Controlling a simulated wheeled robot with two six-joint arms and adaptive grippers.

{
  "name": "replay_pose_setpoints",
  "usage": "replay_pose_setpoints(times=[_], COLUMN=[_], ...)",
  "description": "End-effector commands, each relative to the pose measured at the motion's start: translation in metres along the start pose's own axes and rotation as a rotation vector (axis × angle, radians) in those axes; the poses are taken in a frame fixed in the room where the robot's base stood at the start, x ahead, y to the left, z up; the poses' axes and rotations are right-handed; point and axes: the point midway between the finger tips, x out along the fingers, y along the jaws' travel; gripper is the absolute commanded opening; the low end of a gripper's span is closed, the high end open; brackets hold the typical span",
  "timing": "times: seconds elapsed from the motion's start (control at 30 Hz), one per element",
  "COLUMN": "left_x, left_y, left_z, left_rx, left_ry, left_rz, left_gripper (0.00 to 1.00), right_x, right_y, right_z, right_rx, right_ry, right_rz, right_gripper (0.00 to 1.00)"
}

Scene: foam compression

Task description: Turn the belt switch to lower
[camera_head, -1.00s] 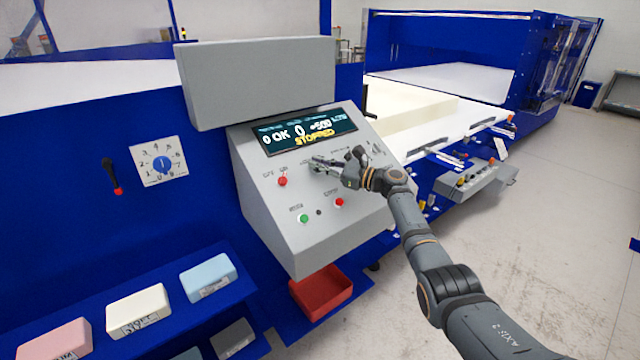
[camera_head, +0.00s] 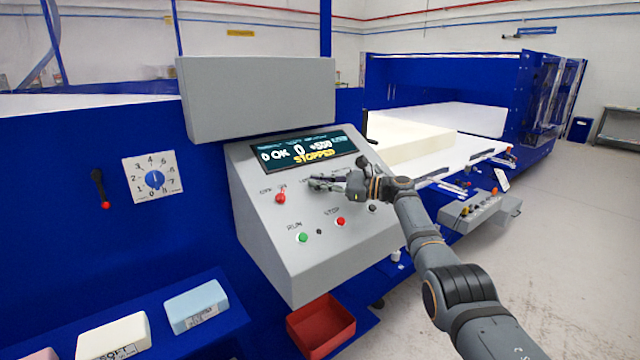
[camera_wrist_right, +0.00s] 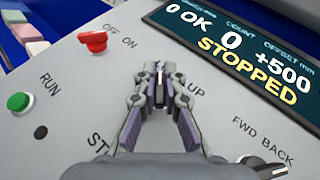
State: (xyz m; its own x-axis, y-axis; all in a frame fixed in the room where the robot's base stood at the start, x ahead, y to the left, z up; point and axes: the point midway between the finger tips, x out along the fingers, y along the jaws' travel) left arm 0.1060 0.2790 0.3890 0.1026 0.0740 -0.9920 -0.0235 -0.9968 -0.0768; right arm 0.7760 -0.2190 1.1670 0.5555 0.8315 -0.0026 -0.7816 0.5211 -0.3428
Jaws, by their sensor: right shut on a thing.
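The sloped grey control panel (camera_head: 300,255) fills the middle of the head view. My right gripper (camera_head: 318,183) reaches it from the right, below the display. In the right wrist view my right gripper (camera_wrist_right: 160,75) is shut on a small dark switch (camera_wrist_right: 159,93), of which little shows between the fingers. The label UP stands to the right of the fingertips; any label on the other side is hidden. Which way the switch points I cannot tell. My left gripper is not in view.
The display (camera_head: 305,148) reads STOPPED. A red OFF/ON switch (camera_wrist_right: 93,41), a green RUN button (camera_wrist_right: 18,102) and a red STOP button (camera_head: 340,221) are close by. The FWD/BACK knob (camera_wrist_right: 248,164) is at the lower right. A red bin (camera_head: 321,326) stands below.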

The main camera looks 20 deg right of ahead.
Motion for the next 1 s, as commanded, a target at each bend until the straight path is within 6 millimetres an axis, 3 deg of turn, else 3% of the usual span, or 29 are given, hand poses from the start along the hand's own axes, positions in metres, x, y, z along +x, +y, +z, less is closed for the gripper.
replay_pose_setpoints(times=[0.03,0.2,0.57,1.0], left_x=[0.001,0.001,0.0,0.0], left_y=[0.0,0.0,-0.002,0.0], left_z=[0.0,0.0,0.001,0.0], left_rx=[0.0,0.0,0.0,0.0], left_ry=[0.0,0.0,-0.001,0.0], left_rz=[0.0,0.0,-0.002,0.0], left_gripper=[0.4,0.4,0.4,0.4], right_x=[0.001,0.001,-0.007,-0.101], right_y=[0.003,0.003,0.0,0.0], right_z=[-0.005,-0.005,-0.003,-0.005], right_rx=[0.005,0.005,0.001,0.004], right_ry=[0.006,0.006,0.003,0.007], right_rz=[0.006,0.004,-0.001,0.002], right_gripper=[0.11,0.32,0.32,0.32])
